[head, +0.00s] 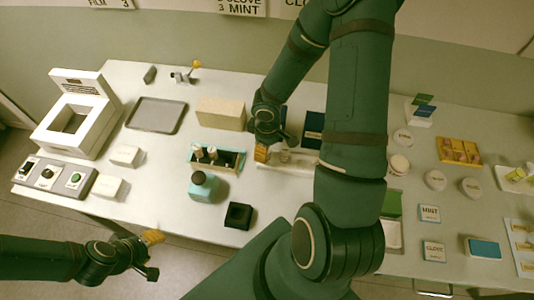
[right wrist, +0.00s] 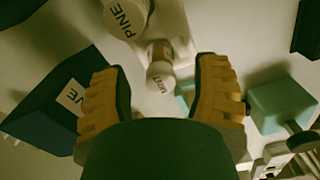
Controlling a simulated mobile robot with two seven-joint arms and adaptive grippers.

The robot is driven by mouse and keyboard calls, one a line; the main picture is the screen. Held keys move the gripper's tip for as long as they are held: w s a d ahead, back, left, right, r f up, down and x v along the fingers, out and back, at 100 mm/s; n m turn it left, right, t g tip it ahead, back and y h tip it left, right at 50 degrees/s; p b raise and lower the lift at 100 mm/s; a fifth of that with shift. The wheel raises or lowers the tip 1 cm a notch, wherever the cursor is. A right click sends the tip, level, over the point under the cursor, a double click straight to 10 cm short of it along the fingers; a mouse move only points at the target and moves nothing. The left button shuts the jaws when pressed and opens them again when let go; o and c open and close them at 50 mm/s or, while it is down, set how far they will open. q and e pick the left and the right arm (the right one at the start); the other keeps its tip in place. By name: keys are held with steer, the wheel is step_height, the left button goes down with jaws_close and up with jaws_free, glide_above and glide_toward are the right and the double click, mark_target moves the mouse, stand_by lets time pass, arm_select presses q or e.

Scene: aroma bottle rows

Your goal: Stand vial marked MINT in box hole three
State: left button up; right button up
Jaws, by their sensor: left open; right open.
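The MINT vial (right wrist: 160,78), with a white marked cap and an amber body, shows between the spread fingers of my right gripper (right wrist: 158,72) in the right wrist view, apart from both. In the head view my right gripper (head: 262,153) is low over the table at a pale rack (head: 300,168), partly hidden by its own arm. A teal-and-wood box (head: 230,170) with a dark inside and several bottles stands just left of it; its holes are too small to tell apart. My left gripper (head: 152,255) is open and empty off the table's front left.
A larger PINE cap (right wrist: 124,17) is close beside the vial. A beige block (head: 221,113) and grey tray (head: 157,115) are behind. A wall sign (head: 240,7) reads CLOVE, 3 MINT.

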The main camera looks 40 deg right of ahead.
steer(key=shift+c, duration=0.2)
jaws_close()
step_height(320, 180, up, 8)
steer(key=p, duration=0.2)
steer(key=shift+r+p, duration=0.25)
steer(key=shift+p, duration=0.05)
steer(key=shift+r, duration=0.4)
steer(key=w+a+n+b, duration=0.4)
steer(key=w+a, duration=0.2)
steer(key=a, duration=0.4)
glide_toward(227, 152)
steer(key=s+a+f, duration=0.1)
steer(key=s, duration=0.2)
steer(key=shift+w+a+f+b, duration=0.15)
steer(key=shift+f+b, duration=0.25)
steer(key=shift+f, duration=0.75)
steer(key=shift+w+d+f+b, duration=0.1)
steer(key=shift+f+b, duration=0.25)
steer(key=shift+f, duration=0.75)
